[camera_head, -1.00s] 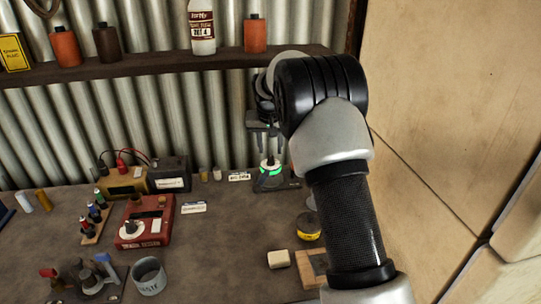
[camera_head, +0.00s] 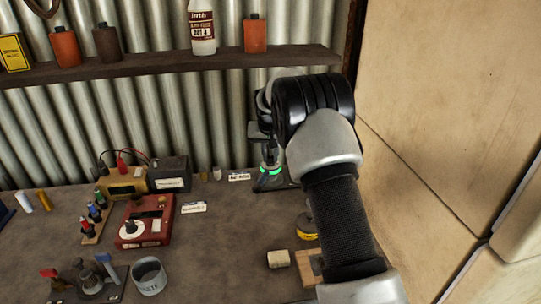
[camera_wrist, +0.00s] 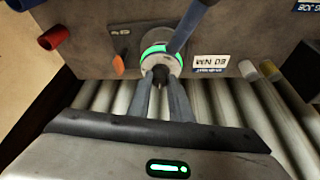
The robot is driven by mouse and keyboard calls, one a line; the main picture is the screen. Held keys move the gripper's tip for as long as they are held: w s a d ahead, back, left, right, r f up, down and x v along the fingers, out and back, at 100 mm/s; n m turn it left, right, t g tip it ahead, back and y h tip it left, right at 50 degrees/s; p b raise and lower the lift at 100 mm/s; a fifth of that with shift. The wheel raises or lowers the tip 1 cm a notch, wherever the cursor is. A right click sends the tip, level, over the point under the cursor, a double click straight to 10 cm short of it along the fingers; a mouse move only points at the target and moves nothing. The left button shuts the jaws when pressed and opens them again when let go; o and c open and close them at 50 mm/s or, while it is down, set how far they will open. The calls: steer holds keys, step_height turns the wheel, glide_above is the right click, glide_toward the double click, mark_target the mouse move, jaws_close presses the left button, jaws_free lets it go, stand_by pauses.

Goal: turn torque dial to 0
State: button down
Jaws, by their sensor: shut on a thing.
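The torque dial (camera_wrist: 148,62) is a pale round dial with a lit green ring and a dark centre knob, on a dark device beside a label reading about "60 NM" (camera_wrist: 210,61). In the head view the dial's green ring (camera_head: 270,171) shows at the back of the bench, partly behind my arm. My gripper (camera_wrist: 162,84) points at the dial and is shut on its knob, with the fingers close together. It also shows in the head view (camera_head: 269,152), above the dial. A blue-grey bar crosses the dial's edge in the wrist view. The dial's setting cannot be read.
Left on the bench are a red box with a dial (camera_head: 157,213), a yellow box (camera_head: 123,184) and a grey cup (camera_head: 149,277). A yellow tin (camera_head: 307,229) and a pale block (camera_head: 278,258) lie nearer. A shelf (camera_head: 170,66) runs above; a cardboard-coloured panel (camera_head: 455,110) stands at right.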

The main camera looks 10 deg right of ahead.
steer(key=n, duration=0.2)
steer(key=n+y, duration=0.1)
steer(key=shift+d+n+y, duration=0.2)
steer(key=shift+n+y, duration=0.1)
steer(key=shift+n, duration=0.1)
steer(key=shift+d+n+g+y+p, duration=0.15)
steer(key=shift+n+y+p, duration=0.25)
steer(key=shift+n, duration=0.9)
steer(key=shift+n+g+y+p, duration=0.15)
steer(key=shift+n+y, duration=0.45)
steer(key=shift+n, duration=0.7)
steer(key=c, duration=1.6)
jaws_free()
steer(key=v, duration=1.7)
steer(key=shift+r, duration=0.3)
steer(key=shift+f, duration=0.1)
